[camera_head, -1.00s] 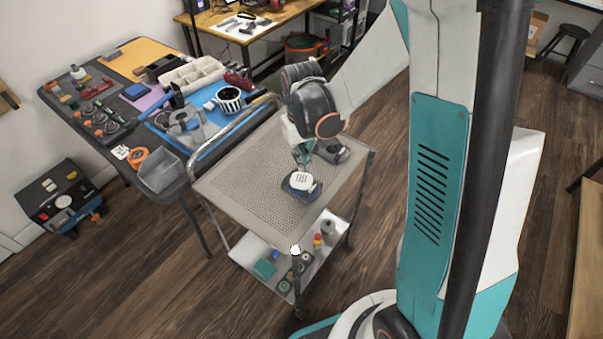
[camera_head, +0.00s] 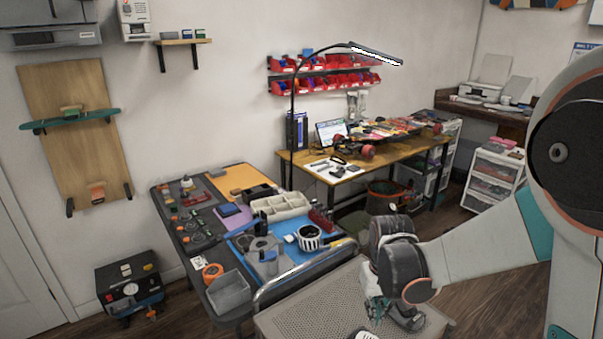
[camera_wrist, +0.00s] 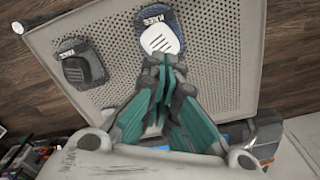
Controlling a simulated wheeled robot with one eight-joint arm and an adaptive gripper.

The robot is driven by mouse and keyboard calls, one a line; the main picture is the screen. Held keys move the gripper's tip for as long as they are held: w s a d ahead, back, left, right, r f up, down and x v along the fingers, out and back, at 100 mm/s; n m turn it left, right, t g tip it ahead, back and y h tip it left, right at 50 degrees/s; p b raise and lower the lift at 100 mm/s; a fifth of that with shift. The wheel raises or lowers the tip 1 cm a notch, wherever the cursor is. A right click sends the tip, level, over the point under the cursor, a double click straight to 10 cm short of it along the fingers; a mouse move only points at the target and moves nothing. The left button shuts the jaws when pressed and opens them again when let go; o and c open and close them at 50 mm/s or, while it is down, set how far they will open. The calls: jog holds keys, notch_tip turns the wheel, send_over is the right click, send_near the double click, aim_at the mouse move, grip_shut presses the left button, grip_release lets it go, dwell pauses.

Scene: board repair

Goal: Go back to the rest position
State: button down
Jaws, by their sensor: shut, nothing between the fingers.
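My gripper (camera_wrist: 165,68) has its teal fingers together with nothing between them. In the wrist view the fingertips are at the near edge of a white-topped pad (camera_wrist: 157,36) on a dark base; I cannot tell whether they touch it. A dark grey pad (camera_wrist: 82,66) lies to the left, apart from the fingers. Both pads are on the perforated cart top (camera_wrist: 208,60). In the head view my gripper (camera_head: 374,306) is low over the cart, partly hidden by my wrist. Only part of the white-topped pad (camera_head: 366,336) shows at the bottom edge.
The cart top (camera_head: 305,312) has a raised handle rail (camera_head: 290,277) on its left. Beyond it stands a workbench crowded with a grey bin (camera_head: 229,292), a cream tray (camera_head: 281,207) and tools. A wooden desk (camera_head: 385,161) with a lamp is behind. Bare floor shows at right.

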jog(key=s+r+t, duration=0.6)
jog(key=s+r, duration=0.9)
jog(key=r, duration=0.2)
jog(key=shift+m+t, duration=0.4)
jog(key=shift+s+r, duration=0.1)
dwell(0.9)
